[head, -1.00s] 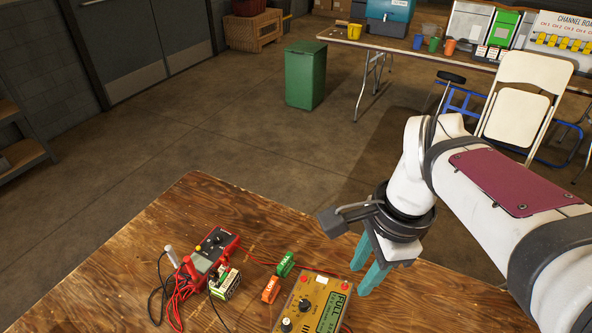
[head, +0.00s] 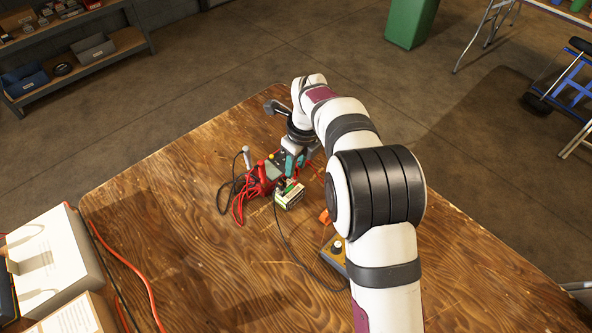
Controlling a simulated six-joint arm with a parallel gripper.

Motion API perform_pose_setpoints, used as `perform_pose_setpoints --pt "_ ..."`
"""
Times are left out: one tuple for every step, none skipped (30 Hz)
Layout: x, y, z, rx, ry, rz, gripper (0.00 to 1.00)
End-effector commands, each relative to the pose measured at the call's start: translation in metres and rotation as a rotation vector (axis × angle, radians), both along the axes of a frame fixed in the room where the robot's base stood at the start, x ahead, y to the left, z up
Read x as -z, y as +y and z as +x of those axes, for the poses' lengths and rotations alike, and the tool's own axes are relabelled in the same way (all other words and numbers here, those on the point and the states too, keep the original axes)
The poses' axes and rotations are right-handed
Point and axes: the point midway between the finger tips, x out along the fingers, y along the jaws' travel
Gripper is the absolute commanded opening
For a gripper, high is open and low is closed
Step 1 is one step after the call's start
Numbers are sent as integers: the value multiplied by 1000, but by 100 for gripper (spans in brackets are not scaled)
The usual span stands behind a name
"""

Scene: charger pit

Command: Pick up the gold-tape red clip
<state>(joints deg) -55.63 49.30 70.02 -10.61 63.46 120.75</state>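My gripper (head: 291,165), with teal fingers, points down over the far part of the wooden table, close beside the red meter (head: 264,172) and the green-and-white battery (head: 289,194). I cannot tell whether its fingers are apart or closed, or whether they touch anything. Red leads (head: 239,207) lie coiled left of the battery. I cannot make out a red clip with gold tape; it is too small or hidden by the arm or meter.
An orange tag (head: 325,216) and the charger box (head: 336,252) are partly hidden by my arm. A black cable (head: 291,246) runs toward the box. The table's (head: 210,285) front middle is bare.

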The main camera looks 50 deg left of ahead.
Motion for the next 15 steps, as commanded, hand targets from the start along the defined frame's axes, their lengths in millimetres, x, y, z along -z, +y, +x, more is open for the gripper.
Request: perform_pose_setpoints --pt "10 1 0 0 2 -1 35" --pt "15 2 0 0 2 -1 35" --pt "19 3 0 -1 1 1 35" --pt "22 4 0 -1 0 1 35" --pt "23 4 0 -1 0 1 35" --pt "24 4 0 -1 0 2 35" --pt "24 4 0 -1 0 2 35" --pt "24 4 0 -1 0 2 35" --pt "24 4 0 -1 0 2 35" --pt "24 4 0 -1 0 2 35" --pt "24 4 0 -1 0 2 35" --pt "24 4 0 -1 0 2 28" --pt "24 4 0 -1 0 2 22" --pt "24 4 0 -1 0 2 17" --pt "24 4 0 -1 0 3 10"
